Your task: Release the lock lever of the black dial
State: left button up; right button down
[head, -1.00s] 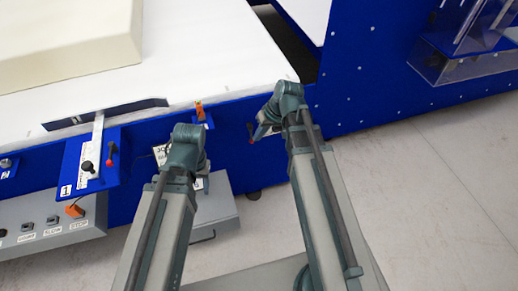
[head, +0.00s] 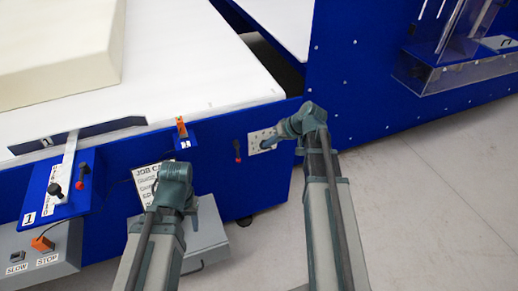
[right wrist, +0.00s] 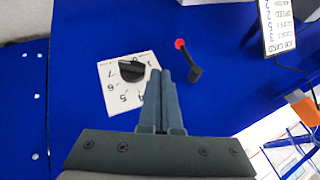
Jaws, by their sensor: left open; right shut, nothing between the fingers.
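The black dial (right wrist: 132,69) sits on a white numbered plate (right wrist: 112,84) on the blue panel in the right wrist view. Its lock lever (right wrist: 190,62) is a black bar with a red tip, right of the plate. In the head view the plate (head: 256,136) and the red-tipped lever (head: 237,150) show; my right gripper hides the dial. My right gripper (head: 270,145) is shut and empty; in the right wrist view its fingertips (right wrist: 160,76) overlap the plate's right edge, between dial and lever. Contact is unclear. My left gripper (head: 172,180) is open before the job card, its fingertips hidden.
The job card (head: 145,183) and an orange clip (head: 181,128) are left of the dial. Further left, a blue bracket (head: 72,200) marked 1 carries a slide scale, a black knob and another red-tipped lever.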

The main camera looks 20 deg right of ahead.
jog(key=shift+w+a+f+b, duration=0.8)
jog(key=shift+a+f+b, duration=0.25)
jog(key=shift+a+f, duration=0.2)
jog(key=shift+w+a+f+b, duration=0.75)
jog(key=shift+a+f+b, duration=0.4)
jog(key=shift+a, duration=0.15)
jog(key=shift+w+a+f+b, duration=0.8)
jog(key=shift+a+f+b, duration=0.2)
jog(key=shift+a+f, duration=0.25)
jog(key=shift+a+f+y+b, duration=0.15)
jog(key=shift+y+b, duration=0.15)
jog(key=shift+b, duration=0.15)
